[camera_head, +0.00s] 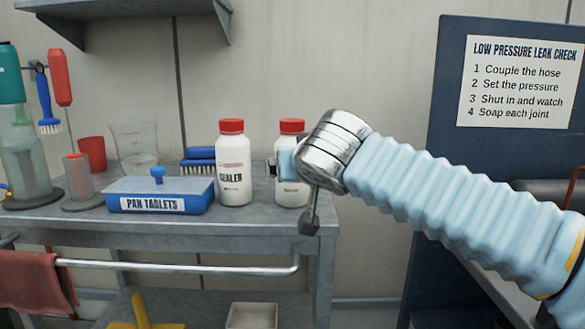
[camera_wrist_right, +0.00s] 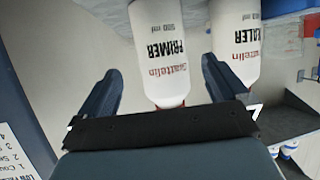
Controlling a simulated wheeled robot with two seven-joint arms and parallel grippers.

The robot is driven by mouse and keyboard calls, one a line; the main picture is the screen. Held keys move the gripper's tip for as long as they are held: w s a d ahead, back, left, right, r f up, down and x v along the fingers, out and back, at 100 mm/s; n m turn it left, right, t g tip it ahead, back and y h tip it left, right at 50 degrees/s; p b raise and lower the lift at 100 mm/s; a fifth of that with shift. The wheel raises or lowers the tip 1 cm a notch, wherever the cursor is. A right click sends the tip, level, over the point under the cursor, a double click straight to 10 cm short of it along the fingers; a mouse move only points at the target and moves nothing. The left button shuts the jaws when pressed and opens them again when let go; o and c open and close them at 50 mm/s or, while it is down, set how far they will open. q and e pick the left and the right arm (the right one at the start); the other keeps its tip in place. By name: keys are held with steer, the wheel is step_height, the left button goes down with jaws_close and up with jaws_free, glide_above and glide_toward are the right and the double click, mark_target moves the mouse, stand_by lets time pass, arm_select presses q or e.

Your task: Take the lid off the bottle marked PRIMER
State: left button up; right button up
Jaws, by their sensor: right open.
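The PRIMER bottle (camera_head: 291,190) is white with a red lid (camera_head: 291,126) and stands upright on the grey bench, partly hidden by my right wrist. In the right wrist view the PRIMER bottle (camera_wrist_right: 166,50) appears upside down, its label readable; its lid end is mostly hidden behind the gripper body. My right gripper (camera_wrist_right: 160,68) is open, with one finger on each side of the bottle in that view and visible gaps to both. I cannot tell their depth. My left gripper is not in view.
The SEALER bottle (camera_head: 234,170), also red-lidded, stands close left of PRIMER. A blue PAN TABLETS box (camera_head: 160,194), a brush (camera_head: 199,160) and a clear beaker (camera_head: 135,147) are farther left. A metal rail (camera_head: 180,269) runs along the bench front; a dark blue panel (camera_head: 450,130) stands right.

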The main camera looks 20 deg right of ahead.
steer(key=p+x, duration=0.1)
steer(key=x, duration=0.6)
steer(key=shift+w+a, duration=0.1)
steer(key=shift+w, duration=0.05)
steer(key=shift+c, duration=0.3)
steer(key=c, duration=1)
